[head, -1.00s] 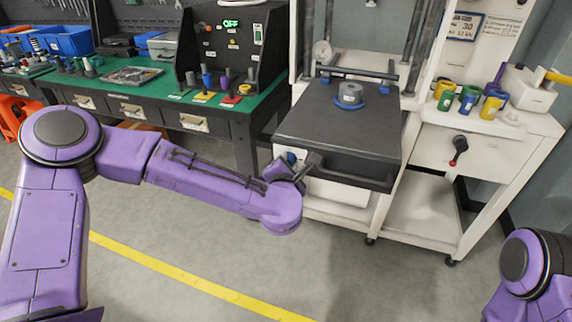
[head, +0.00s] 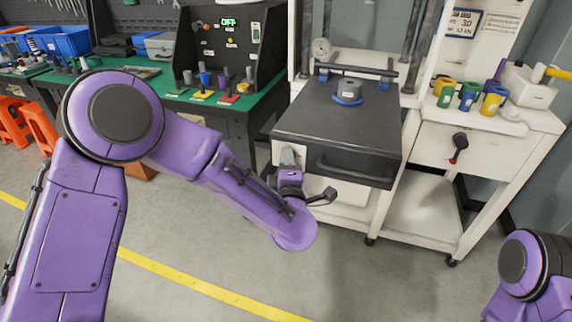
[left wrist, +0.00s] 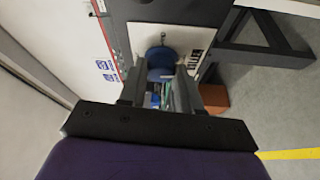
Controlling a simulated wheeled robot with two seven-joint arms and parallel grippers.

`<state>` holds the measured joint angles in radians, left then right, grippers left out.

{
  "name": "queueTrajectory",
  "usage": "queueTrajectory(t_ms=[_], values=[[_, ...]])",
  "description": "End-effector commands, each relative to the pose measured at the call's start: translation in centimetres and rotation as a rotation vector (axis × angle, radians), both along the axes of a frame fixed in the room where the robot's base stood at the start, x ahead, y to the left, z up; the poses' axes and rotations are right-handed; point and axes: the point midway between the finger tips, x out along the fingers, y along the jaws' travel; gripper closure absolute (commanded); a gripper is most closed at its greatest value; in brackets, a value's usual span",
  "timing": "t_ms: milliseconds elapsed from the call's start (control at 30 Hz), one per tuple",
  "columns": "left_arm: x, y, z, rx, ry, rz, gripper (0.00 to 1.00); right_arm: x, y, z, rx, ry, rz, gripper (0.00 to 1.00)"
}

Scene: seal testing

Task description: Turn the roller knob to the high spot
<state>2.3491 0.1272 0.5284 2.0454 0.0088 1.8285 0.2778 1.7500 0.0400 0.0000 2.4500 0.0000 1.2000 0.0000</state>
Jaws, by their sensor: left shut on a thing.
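The roller knob is blue and round. It shows in the left wrist view (left wrist: 160,56) on a white front panel, with a black printed label (left wrist: 196,62) beside it that seems to read ROLLER. My left gripper (left wrist: 160,72) is shut on the knob, one finger on each side. In the head view my left gripper (head: 289,163) is at the lower left front of the dark-topped machine (head: 318,118) and hides the knob. I cannot read the knob's setting or see any high mark. My right gripper is out of view.
A dark handle (head: 355,172) crosses the machine's front, right of my left gripper. A green-topped bench (head: 150,88) stands to the left. A white cabinet (head: 490,140) with colored cups is to the right. The floor in front is clear.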

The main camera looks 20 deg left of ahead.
Motion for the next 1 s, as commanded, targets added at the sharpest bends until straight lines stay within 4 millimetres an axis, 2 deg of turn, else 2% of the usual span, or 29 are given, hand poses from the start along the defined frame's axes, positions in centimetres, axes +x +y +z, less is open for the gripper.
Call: queueTrajectory(t_ms=[300, 767, 800, 833, 867, 1000], values=[[-0.06, -0.04, -0.16, 0.088, -0.001, -0.001, 0.97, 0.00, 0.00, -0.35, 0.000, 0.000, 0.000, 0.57], [-0.05, -0.03, -0.19, 0.098, 0.000, -0.001, 0.97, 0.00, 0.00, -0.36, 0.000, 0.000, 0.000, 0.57], [-0.05, -0.03, -0.19, 0.098, 0.000, -0.001, 0.57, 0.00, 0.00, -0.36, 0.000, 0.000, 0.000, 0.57], [-0.05, -0.03, -0.18, 0.098, 0.000, -0.001, 0.48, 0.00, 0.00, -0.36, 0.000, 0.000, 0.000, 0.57], [-0.05, -0.03, -0.18, 0.098, 0.000, -0.001, 0.42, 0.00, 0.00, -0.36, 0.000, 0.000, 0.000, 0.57], [-0.04, -0.02, -0.14, 0.097, 0.000, -0.001, 0.42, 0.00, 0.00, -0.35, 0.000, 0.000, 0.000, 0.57]])
